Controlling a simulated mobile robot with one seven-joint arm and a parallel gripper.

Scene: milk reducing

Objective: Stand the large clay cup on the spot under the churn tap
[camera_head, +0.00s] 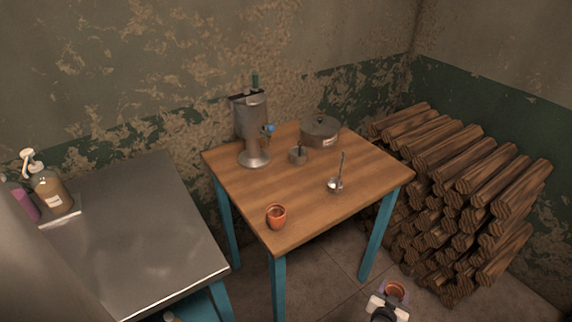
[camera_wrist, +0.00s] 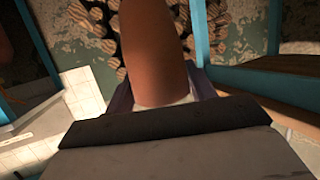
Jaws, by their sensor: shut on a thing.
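My gripper (camera_head: 388,303) is shut on a reddish-brown clay cup (camera_head: 395,289), low at the bottom right of the head view, in front of the table. In the wrist view the cup (camera_wrist: 155,50) rises between the fingers, which are mostly hidden by the gripper body. A second clay cup (camera_head: 276,218) stands upright at the table's front left corner. The metal churn (camera_head: 250,118) stands at the back left of the table on a round flared foot. Its tap (camera_head: 269,129) has a blue handle and faces right. No marked spot under it can be made out.
The wooden table (camera_head: 235,185) with blue legs also carries a lidded pot (camera_head: 320,131), a small metal vessel (camera_head: 298,156) near the churn, and a ladle (camera_head: 336,184). Stacked logs (camera_head: 460,190) fill the right side. A metal counter (camera_head: 140,230) stands left. The table's middle is clear.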

